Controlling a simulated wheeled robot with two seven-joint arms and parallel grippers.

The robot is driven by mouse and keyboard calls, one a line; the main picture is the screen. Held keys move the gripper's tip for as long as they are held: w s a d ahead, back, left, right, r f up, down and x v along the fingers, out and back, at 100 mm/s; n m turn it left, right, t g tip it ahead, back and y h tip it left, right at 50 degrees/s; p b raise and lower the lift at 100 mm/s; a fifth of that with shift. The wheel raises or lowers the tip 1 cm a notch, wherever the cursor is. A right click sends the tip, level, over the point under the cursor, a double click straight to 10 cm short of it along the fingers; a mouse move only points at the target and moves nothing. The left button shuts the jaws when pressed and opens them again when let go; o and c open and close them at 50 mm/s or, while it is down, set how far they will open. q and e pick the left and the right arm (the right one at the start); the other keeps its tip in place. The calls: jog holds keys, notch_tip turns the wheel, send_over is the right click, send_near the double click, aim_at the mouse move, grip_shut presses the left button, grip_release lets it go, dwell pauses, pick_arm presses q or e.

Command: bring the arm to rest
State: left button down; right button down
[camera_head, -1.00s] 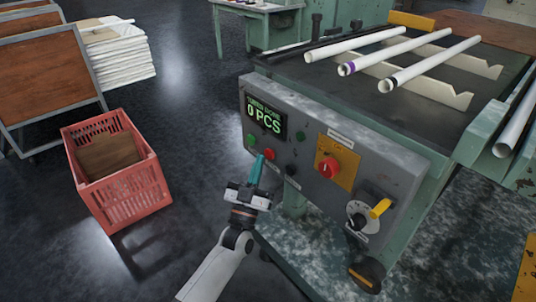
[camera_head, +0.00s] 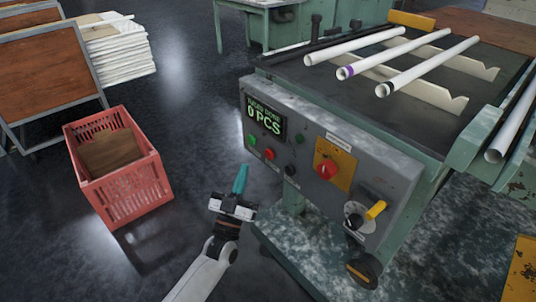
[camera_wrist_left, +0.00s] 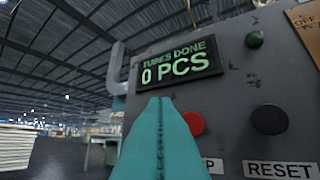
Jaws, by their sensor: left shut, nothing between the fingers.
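My left gripper (camera_head: 240,179) is shut and empty, its teal fingers pressed together and pointing up toward the machine. It is in front of and to the left of the grey control panel (camera_head: 310,150), apart from it. In the left wrist view the shut fingers (camera_wrist_left: 160,135) stand below the display (camera_wrist_left: 180,65), which reads "TUBES DONE 0 PCS". A red button (camera_wrist_left: 193,123) is just right of the fingers, partly hidden by them. My right gripper is not in view.
A red crate (camera_head: 120,190) stands on the floor at left. The floor between crate and machine is clear.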

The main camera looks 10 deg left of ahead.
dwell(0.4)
